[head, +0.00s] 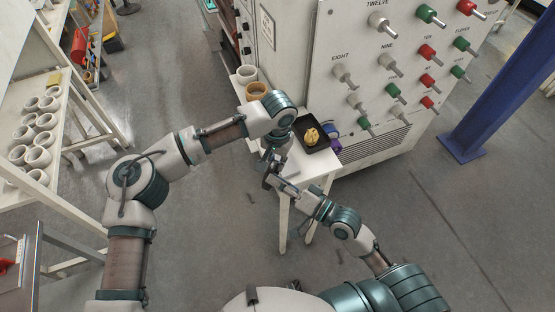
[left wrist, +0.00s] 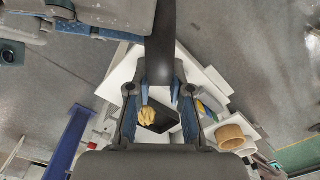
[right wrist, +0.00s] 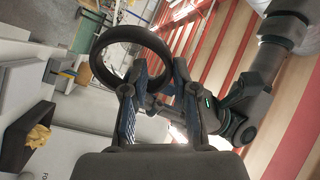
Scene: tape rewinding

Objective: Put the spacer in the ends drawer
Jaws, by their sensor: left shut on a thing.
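My left gripper (left wrist: 165,97) is shut on a dark ring (left wrist: 160,40), which I take to be the spacer; it shows edge-on between the fingers. In the right wrist view the black ring (right wrist: 98,62) shows its round opening. My right gripper (right wrist: 155,80) has its fingers spread close to the ring; I cannot tell whether they touch it. In the head view both grippers meet over the white table's near-left side, and the ring is hardly visible there. A black open tray (head: 325,146), perhaps the ends drawer, holds a crumpled yellow thing (head: 311,137).
The tray stands on a small white table (head: 318,170) against a cabinet with many coloured handles (head: 395,65). A shelf of white rolls (head: 38,155) is far left.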

